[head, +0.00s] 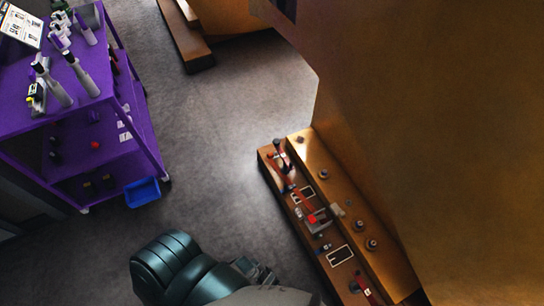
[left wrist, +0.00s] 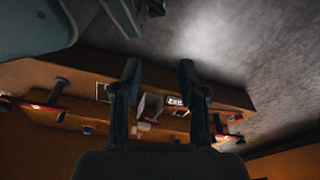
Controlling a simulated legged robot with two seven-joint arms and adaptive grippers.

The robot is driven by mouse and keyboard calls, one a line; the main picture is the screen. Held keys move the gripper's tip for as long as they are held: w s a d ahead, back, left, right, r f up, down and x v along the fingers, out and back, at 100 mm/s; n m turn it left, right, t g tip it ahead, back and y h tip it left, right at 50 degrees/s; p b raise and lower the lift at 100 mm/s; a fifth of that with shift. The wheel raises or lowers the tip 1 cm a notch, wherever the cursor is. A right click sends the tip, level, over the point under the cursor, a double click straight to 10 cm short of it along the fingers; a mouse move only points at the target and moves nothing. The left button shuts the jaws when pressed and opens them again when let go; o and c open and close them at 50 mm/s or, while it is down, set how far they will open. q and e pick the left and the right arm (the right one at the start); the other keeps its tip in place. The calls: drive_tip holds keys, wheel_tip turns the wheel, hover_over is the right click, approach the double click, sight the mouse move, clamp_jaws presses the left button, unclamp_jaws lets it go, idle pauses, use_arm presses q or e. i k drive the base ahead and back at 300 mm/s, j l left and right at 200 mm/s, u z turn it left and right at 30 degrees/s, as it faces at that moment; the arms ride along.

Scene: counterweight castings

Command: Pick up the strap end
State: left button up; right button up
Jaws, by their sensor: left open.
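A red strap (head: 291,184) runs along the brown ledge of the casting in the head view, with a grey buckle-like part (head: 318,222) near its middle. I cannot tell for certain which piece is the strap end. Another red strap piece (head: 367,289) shows lower on the ledge. My left gripper (head: 258,270) is left of the ledge, partly hidden by my arm. In the left wrist view its two fingers (left wrist: 159,72) are apart, with nothing between them. Beyond them lie the ledge, a pale block (left wrist: 150,107) and red strap pieces (left wrist: 146,126). My right gripper is not in view.
A purple cart (head: 75,130) with tools and a blue bin (head: 142,192) stands at the left. The large brown casting (head: 430,150) rises at the right. Bolts (head: 361,226) stick up from its ledge. Grey floor (head: 220,120) is clear between cart and casting.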

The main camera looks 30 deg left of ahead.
sight(271, 155)
drive_tip(key=i+j+z, duration=0.1)
drive_tip(key=j, duration=0.3)
drive_tip(key=i+j+z, duration=0.1)
drive_tip(key=j, duration=0.3)
drive_tip(key=i+j+z, duration=0.1)
drive_tip(key=j, duration=0.3)
drive_tip(key=i+j+z, duration=0.1)
drive_tip(key=j, duration=0.35)
drive_tip(key=i+j+z, duration=0.1)
drive_tip(key=j, duration=0.3)
drive_tip(key=i, duration=0.1)
